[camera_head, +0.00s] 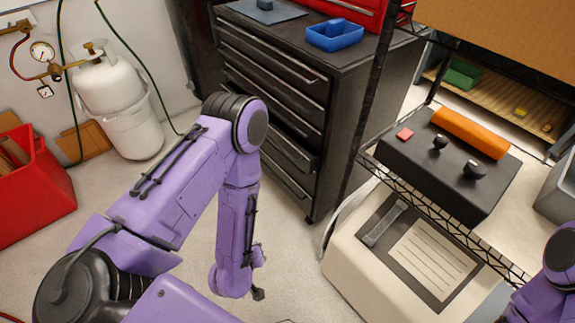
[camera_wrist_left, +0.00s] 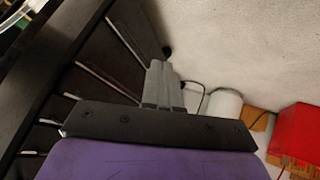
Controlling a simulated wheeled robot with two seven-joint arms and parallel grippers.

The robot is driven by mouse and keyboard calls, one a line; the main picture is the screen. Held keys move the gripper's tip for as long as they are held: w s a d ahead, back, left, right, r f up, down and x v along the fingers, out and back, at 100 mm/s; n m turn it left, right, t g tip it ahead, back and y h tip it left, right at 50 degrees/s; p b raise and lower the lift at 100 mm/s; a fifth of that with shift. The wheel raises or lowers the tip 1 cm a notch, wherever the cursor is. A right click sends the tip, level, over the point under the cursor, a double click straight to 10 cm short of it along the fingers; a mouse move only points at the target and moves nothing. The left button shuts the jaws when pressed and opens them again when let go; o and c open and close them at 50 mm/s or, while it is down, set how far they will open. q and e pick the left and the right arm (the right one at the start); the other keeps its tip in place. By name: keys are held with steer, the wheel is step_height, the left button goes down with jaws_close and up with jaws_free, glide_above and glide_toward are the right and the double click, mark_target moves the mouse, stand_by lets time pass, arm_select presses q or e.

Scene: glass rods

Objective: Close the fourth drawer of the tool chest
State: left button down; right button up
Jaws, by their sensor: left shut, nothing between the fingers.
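The black tool chest (camera_head: 262,42) stands at top centre in the head view, with several stacked drawers. The fourth drawer (camera_head: 291,150) from the top seems to stand out a little from the front; my left arm hides part of the lower drawers. In the left wrist view the chest (camera_wrist_left: 62,50) fills the left side, with its drawer handles slanting across. My left gripper (camera_wrist_left: 160,68) is shut and empty, its grey fingers together beside the drawer fronts; I cannot tell whether they touch. My right gripper is out of view.
A blue bin (camera_head: 334,35) and a red box (camera_head: 350,10) sit on the chest top. A wire shelf (camera_head: 420,196) and a cream machine (camera_head: 350,245) stand right. A white gas cylinder (camera_head: 110,85) and red crate (camera_head: 35,190) stand left. Floor between is clear.

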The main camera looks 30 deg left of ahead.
arm_select(q)
steer(key=w+d+r+n+t+y+b, duration=0.2)
steer(key=w+d+r+n+t+b, duration=0.15)
steer(key=w+n, duration=0.4)
steer(key=w+d+r+n+t+y+b, duration=0.25)
steer(key=w+n+t, duration=0.3)
steer(key=w, duration=0.35)
steer(key=shift+n, duration=0.3)
steer(key=x, duration=0.4)
steer(key=d+x, duration=0.1)
steer(key=x, duration=0.7)
steer(key=shift+w+d+r+b, duration=0.2)
steer(key=shift+w+r+b, duration=0.1)
steer(key=shift+w+b, duration=0.1)
steer(key=shift+w+d, duration=0.2)
steer(key=shift+w, duration=0.1)
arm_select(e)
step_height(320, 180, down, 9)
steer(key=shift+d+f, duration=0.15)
